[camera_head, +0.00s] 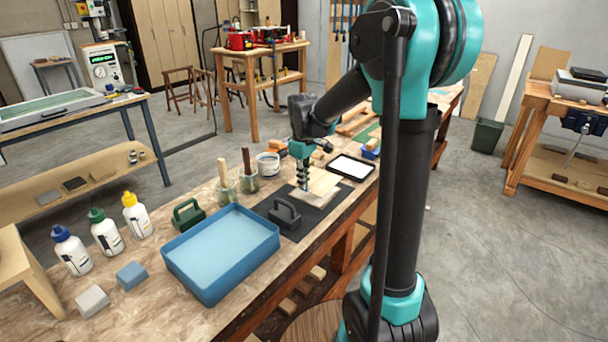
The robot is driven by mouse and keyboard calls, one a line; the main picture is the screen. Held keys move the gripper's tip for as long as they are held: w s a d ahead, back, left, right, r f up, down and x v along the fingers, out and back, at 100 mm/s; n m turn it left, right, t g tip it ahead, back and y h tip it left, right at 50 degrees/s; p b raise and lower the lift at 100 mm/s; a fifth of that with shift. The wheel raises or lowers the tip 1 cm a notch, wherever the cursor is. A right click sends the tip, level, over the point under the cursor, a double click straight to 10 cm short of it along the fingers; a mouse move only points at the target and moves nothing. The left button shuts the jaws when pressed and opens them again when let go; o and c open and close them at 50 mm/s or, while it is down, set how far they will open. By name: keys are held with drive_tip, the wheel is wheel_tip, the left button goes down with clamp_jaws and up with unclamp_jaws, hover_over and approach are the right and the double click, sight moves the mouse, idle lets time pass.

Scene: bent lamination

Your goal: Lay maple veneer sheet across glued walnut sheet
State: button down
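My gripper (303,183) points down over the dark mat on the workbench. Its fingers are small in this view, and I cannot tell whether they are open or shut. A pale wood sheet (324,183), which looks like the maple veneer, is at the fingers. I cannot tell whether it is held or lying flat. Another light piece (301,197) shows beside and below it on the dark mat (318,214). I cannot make out a brown walnut sheet or any glue; the gripper and pale sheet may hide it.
A blue tray (222,250), a dark-handled block (285,213) and a green-handled tool (187,214) stand nearer. Brush jars (248,182), a white tub (268,165) and a white-topped black tray (351,167) surround the mat. Glue bottles (107,232) stand left.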

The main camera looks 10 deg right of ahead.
drive_tip(key=shift+f, duration=2.05)
drive_tip(key=shift+f, duration=0.2)
idle(0.3)
drive_tip(key=c, duration=1.6)
unclamp_jaws()
drive_tip(key=shift+c, duration=0.2)
drive_tip(key=shift+o, duration=0.5)
drive_tip(key=o, duration=0.4)
drive_tip(key=shift+r, duration=0.15)
drive_tip(key=shift+r, duration=2.85)
